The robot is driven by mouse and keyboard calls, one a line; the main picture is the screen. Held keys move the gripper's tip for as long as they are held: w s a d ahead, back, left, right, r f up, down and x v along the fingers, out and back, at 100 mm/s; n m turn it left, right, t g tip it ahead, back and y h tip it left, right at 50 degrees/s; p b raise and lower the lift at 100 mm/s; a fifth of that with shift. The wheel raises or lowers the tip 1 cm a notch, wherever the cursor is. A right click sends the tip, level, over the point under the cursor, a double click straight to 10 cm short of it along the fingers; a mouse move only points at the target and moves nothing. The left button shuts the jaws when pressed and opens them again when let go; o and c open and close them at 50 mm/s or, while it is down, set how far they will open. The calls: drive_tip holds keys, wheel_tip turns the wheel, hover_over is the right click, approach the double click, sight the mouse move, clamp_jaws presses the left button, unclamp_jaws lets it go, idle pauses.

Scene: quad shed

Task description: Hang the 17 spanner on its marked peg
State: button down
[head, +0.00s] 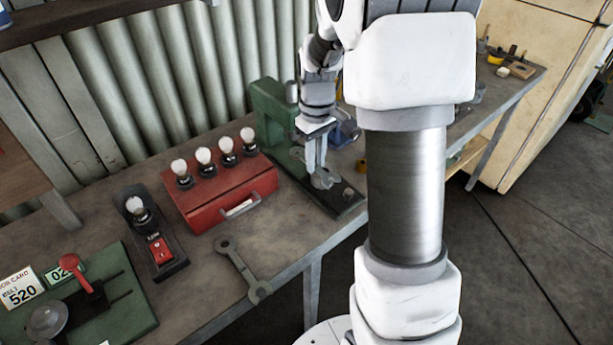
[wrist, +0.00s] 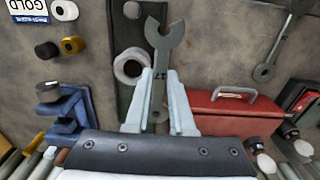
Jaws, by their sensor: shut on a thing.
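The spanner with a dark 17 on its shank (wrist: 161,62) stands between the two fingers of my gripper (wrist: 159,76) in the wrist view. My gripper is shut on it, with the open jaw reaching out past the fingertips. In the head view my gripper (head: 316,163) points down over the base of the green press (head: 270,115), and the held spanner is hard to make out there. Another spanner (head: 243,268) lies on the bench front and also shows in the wrist view (wrist: 279,45). No marked peg can be seen in either view.
A red box (head: 225,192) with several bulbs stands left of the press. A large nut (wrist: 131,66) is close beside the held spanner. A blue vise-like object (wrist: 62,110) is on the other side. A black switch unit (head: 150,233) stands further left on the bench.

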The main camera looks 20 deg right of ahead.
sight(317, 165)
drive_tip(key=shift+w+d+r, duration=0.15)
drive_tip(key=shift+d, duration=0.05)
wheel_tip(317, 165, up, 6)
drive_tip(key=p, duration=0.4)
drive_tip(key=shift+r+p, duration=0.1)
drive_tip(key=shift+p, duration=0.25)
